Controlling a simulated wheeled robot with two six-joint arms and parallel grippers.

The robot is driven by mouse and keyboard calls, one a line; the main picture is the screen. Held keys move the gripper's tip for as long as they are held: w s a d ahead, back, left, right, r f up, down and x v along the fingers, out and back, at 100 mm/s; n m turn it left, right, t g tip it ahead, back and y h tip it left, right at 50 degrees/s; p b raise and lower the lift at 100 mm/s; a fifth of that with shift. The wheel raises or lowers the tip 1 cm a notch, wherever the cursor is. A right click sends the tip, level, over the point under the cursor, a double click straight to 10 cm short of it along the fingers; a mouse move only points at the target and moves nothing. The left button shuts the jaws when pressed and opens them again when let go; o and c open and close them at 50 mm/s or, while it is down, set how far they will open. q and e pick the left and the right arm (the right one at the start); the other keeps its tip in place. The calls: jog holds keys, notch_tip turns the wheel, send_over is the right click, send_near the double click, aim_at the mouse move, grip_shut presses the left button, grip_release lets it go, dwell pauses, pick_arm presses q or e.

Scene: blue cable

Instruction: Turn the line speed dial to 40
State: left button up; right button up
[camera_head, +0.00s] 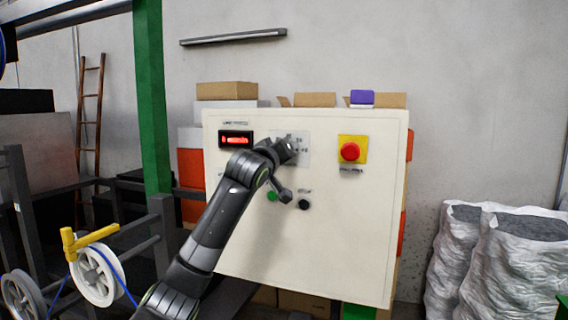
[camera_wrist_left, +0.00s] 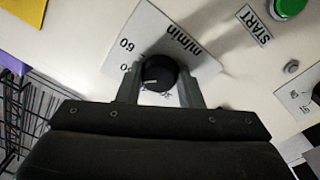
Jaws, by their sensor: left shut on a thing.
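The line speed dial is a black round knob (camera_wrist_left: 158,74) with a pale pointer line, on a white scale plate (camera_wrist_left: 150,35) marked "m/min" and "60". In the left wrist view the two fingers of my left gripper (camera_wrist_left: 159,88) stand on either side of the knob and are shut on it. Some scale numbers are hidden by the fingers. In the head view my left gripper (camera_head: 284,152) is at the scale plate (camera_head: 303,146) on the cream control panel (camera_head: 340,230), and it hides the knob. My right gripper is not in view.
A red display (camera_head: 236,140) is left of the plate. A red stop button (camera_head: 350,151) on yellow is to the right. A green button (camera_head: 271,197) and a black knob (camera_head: 304,204) sit below, close to my arm. Cable reels (camera_head: 98,275) stand at lower left.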

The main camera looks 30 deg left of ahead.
pick_arm(q)
jog(key=n+b, duration=0.8)
jog(key=shift+f+n, duration=0.1)
jog(key=shift+n, duration=0.3)
jog(key=shift+y, duration=0.3)
jog(key=o, duration=1)
